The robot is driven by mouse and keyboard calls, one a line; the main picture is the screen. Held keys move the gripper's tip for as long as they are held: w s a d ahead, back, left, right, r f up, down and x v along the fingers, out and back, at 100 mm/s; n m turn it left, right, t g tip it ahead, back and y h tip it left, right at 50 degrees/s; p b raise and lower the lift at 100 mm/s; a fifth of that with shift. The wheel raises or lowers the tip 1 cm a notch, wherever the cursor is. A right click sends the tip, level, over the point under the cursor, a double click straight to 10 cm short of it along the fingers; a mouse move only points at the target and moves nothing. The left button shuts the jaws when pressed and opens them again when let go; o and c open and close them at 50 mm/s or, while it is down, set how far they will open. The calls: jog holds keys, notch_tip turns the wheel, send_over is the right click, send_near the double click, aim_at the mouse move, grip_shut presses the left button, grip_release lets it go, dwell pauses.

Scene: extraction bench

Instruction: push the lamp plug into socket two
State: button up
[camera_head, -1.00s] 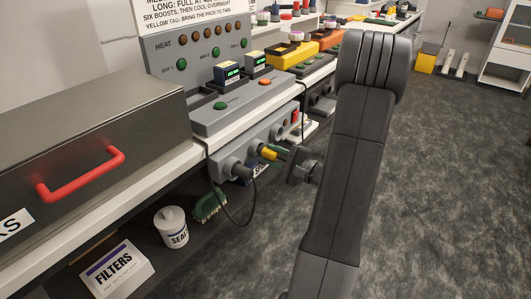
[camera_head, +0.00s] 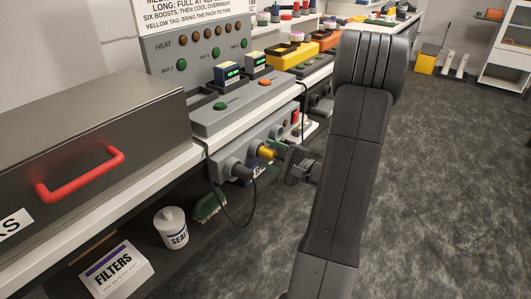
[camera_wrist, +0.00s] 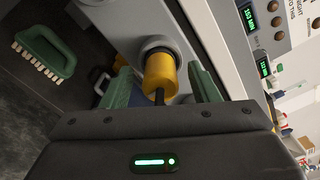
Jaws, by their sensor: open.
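A yellow plug (camera_head: 266,152) sits at a round socket on the grey socket strip (camera_head: 224,160) under the bench edge. In the wrist view the yellow plug (camera_wrist: 160,74) lines up with the dark socket ring (camera_wrist: 157,46), with a dark cord at its rear. How deep it sits cannot be told. My gripper (camera_head: 283,155) is just behind the plug. In the wrist view my gripper (camera_wrist: 162,88) is open, its green fingers on either side of the plug with gaps visible. No socket number is readable, so I cannot tell which is socket two.
A dark plug (camera_head: 241,172) with a hanging black cable sits in a socket to the left. A green brush (camera_head: 209,205), a white tub (camera_head: 171,228) and a filters box (camera_head: 118,272) are on the lower shelf.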

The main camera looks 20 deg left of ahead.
jog(key=v, duration=1.3)
jog(key=shift+d+p, duration=0.2)
jog(key=shift+p, duration=0.1)
jog(key=x, duration=1.4)
jog(key=shift+s+b, duration=0.1)
jog(key=shift+b, duration=0.25)
jog(key=shift+d, duration=0.25)
jog(key=v, duration=1.4)
jog(key=x, duration=1.4)
jog(key=shift+a, duration=0.2)
jog(key=p+v, duration=0.1)
jog(key=v, duration=0.3)
jog(key=shift+s+d, duration=0.1)
jog(key=shift+d, duration=0.25)
jog(key=shift+p, duration=0.35)
